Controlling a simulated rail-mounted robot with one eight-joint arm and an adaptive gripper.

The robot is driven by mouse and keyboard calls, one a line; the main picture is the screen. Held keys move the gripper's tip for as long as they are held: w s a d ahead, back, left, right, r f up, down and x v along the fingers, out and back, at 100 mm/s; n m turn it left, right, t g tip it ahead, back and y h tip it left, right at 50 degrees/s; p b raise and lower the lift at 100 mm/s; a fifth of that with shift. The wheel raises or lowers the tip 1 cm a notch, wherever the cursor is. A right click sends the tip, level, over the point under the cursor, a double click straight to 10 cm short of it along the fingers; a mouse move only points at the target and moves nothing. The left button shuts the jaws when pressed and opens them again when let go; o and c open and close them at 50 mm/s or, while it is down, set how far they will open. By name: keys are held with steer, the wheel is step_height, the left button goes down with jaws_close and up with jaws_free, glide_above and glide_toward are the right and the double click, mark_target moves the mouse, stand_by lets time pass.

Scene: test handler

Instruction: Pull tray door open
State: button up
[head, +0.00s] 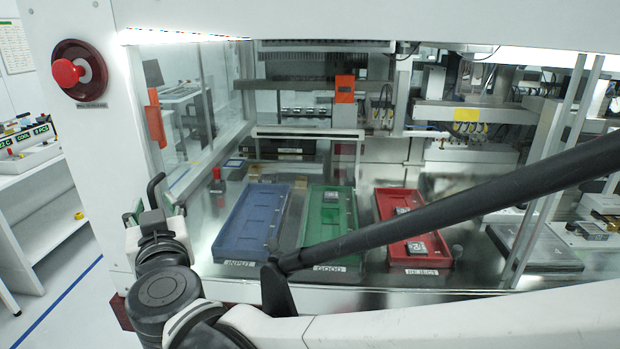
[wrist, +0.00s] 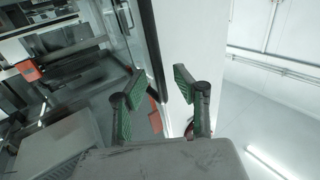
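The test handler's clear door panel (head: 190,110) stands at the left of the bay in the head view. An orange block (head: 155,118) sits at its left edge, beside the white frame. My gripper (head: 143,198) is below that block, in front of the white frame. In the wrist view my gripper (wrist: 157,85) has its two green-padded fingers spread, with nothing held between them. Beyond the fingers are the white frame (wrist: 188,35) and a dark strip (wrist: 151,50) along its edge. I cannot tell whether the door is latched.
Behind the front opening lie a blue INPUT tray (head: 231,240), a green GOOD tray (head: 316,248) and a red REJECT tray (head: 388,248). A red stop button (head: 67,72) is on the frame at upper left. A long dark bar (head: 440,210) crosses the head view.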

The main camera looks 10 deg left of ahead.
steer(key=shift+w+a, duration=0.2)
steer(key=shift+w, duration=0.05)
jaws_close()
stand_by(0.3)
